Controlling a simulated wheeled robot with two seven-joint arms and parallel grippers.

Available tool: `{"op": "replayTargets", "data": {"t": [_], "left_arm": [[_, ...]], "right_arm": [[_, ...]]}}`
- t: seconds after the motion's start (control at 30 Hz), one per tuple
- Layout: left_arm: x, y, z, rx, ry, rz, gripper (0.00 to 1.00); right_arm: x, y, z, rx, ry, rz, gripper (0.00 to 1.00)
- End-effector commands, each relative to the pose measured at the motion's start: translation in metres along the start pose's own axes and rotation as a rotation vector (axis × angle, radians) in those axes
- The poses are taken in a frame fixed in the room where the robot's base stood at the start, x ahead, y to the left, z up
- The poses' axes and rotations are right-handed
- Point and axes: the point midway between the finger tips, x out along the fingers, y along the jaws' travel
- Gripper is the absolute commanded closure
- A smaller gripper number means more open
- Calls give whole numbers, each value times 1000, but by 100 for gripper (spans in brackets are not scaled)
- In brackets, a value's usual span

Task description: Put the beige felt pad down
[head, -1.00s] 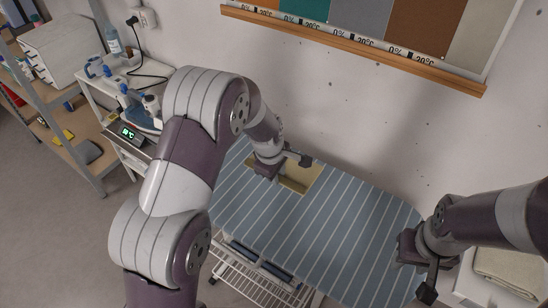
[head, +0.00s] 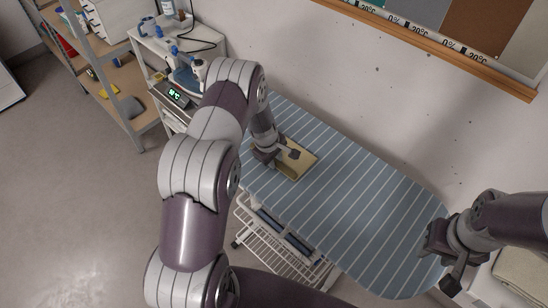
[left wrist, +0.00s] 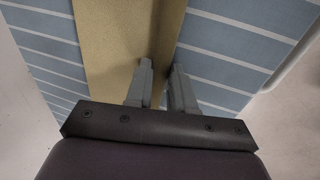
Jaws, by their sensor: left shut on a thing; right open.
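The beige felt pad (head: 300,165) is at the left part of the blue striped ironing board (head: 345,205). My left gripper (head: 281,157) is over the pad and shut on it. In the left wrist view the pad (left wrist: 118,45) runs up from between the close-set fingertips (left wrist: 161,75), with a darker strip along its right side. Whether the whole pad lies flat on the board I cannot tell. My right gripper (head: 445,262) is open and empty at the board's right end.
A wire rack (head: 280,248) hangs under the board's near side. A small table with an iron (head: 188,75) and a green-lit display (head: 175,95) stands at the left, with shelving beyond. The wall borders the board's far side. The board's middle is clear.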

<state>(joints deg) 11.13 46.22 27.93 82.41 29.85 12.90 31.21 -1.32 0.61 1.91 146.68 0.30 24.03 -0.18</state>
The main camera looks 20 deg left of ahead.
Motion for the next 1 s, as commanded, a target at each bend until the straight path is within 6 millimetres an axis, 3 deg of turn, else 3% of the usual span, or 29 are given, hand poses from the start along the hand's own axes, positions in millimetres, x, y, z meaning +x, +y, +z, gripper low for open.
{"op": "replayTargets", "data": {"t": [0.07, 0.1, 0.17, 0.2, 0.57, 1.0], "left_arm": [[1, 0, 0, 0, 0, 0, 100], [1, 0, 0, 0, 0, 0, 74], [1, 0, 0, 1, 0, 0, 54], [1, 0, 0, 1, 0, 0, 51], [-7, 1, 0, 2, 0, 1, 51], [-106, 1, 0, 1, 1, 3, 51]], "right_arm": [[1, 0, 0, 0, 0, 0, 57], [2, 0, 0, 0, 0, 0, 57], [1, 0, 0, 0, 0, 0, 57], [1, 0, 0, 0, 0, 0, 57], [2, 0, 0, 0, 0, 0, 57], [18, 0, 2, 0, 0, 0, 57]]}}
